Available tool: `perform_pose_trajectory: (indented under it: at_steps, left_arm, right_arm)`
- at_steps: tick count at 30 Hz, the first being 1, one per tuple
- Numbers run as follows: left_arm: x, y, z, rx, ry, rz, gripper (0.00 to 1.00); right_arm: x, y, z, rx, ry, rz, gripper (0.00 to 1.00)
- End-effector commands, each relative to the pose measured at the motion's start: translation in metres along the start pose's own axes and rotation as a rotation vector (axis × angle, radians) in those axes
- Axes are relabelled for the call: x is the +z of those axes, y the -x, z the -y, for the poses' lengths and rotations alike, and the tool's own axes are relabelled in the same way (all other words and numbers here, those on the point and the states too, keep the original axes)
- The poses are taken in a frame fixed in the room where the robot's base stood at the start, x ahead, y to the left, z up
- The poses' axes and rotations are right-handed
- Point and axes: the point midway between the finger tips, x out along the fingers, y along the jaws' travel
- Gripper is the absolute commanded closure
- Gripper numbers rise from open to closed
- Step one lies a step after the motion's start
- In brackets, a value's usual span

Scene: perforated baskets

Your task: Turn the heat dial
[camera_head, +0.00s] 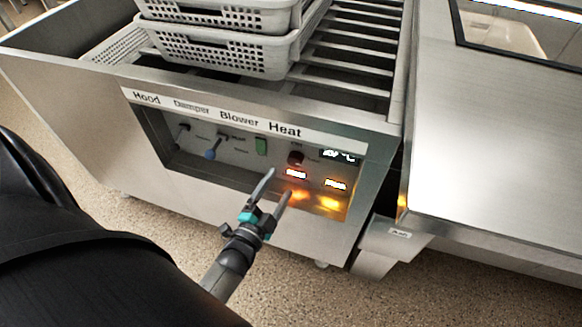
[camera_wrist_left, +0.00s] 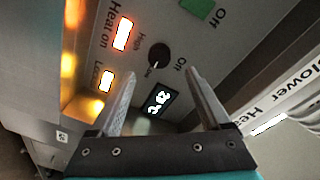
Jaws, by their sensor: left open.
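The heat dial is a small round black knob (camera_head: 295,158) under the "Heat" label on the recessed panel. In the left wrist view the dial (camera_wrist_left: 159,55) sits beyond the gap between the fingertips, with "Off", "High" and "Low" marks around it. My left gripper (camera_head: 279,182) is open, with empty fingers pointing at the panel just below and left of the dial. In the wrist view both fingers (camera_wrist_left: 160,78) are apart and do not appear to touch the dial. My right gripper is not in view.
A lit display (camera_head: 340,156) and two glowing indicators (camera_head: 296,174) lie near the dial. A green blower switch (camera_head: 261,146) and a blue-tipped damper lever (camera_head: 211,153) are to the left. White perforated baskets (camera_head: 225,55) stack on the rails above.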

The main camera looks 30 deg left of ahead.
Motion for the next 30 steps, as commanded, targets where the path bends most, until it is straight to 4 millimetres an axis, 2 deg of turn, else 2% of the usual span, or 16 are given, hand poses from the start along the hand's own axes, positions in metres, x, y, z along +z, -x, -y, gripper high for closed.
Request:
perform_pose_trajectory:
  at_steps: [6,12,18,28,30]
  left_arm:
    - [0.001,-0.041,-0.002,-0.001,0.000,-0.001,0.19]
    - [0.001,-0.066,-0.001,-0.001,0.001,0.000,0.19]
    - [0.001,-0.078,-0.001,0.001,0.001,0.000,0.19]
    - [0.000,-0.080,0.000,0.001,0.001,0.001,0.19]
    - [0.000,-0.080,0.000,0.001,0.001,0.001,0.27]
  right_arm:
    - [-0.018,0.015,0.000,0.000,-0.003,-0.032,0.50]
    - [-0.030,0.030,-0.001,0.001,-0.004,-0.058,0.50]
    - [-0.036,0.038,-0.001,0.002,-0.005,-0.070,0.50]
    - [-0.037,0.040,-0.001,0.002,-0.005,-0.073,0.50]
    - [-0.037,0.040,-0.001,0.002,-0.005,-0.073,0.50]
